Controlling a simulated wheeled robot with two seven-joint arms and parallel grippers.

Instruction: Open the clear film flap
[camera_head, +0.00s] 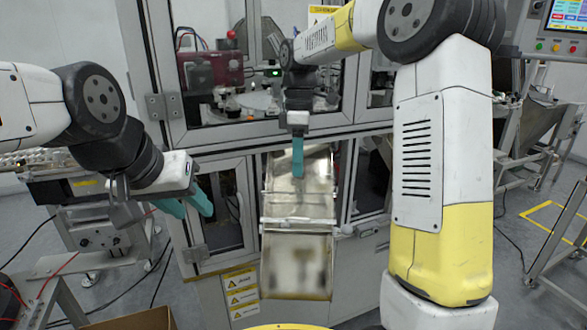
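A translucent film flap (318,194) with yellowish edges hangs on the front of the machine cabinet, below the upper window. A metal bar crosses it, and a second cloudy panel (297,268) hangs below that bar. My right gripper (298,176) points down in front of the upper part of the flap. Its teal fingers overlap in this view, so I cannot tell their gap or whether they touch the film. My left gripper (187,214) is left of the flap, near the cabinet's lower left door. Its two teal fingers are spread apart with nothing between them.
The cabinet frame (205,140) stands around the flap, with a small glazed door (222,205) to its left. Yellow warning labels (241,290) are at lower left. A cardboard box (135,321) is at the bottom edge. A metal frame stand (560,225) is at right.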

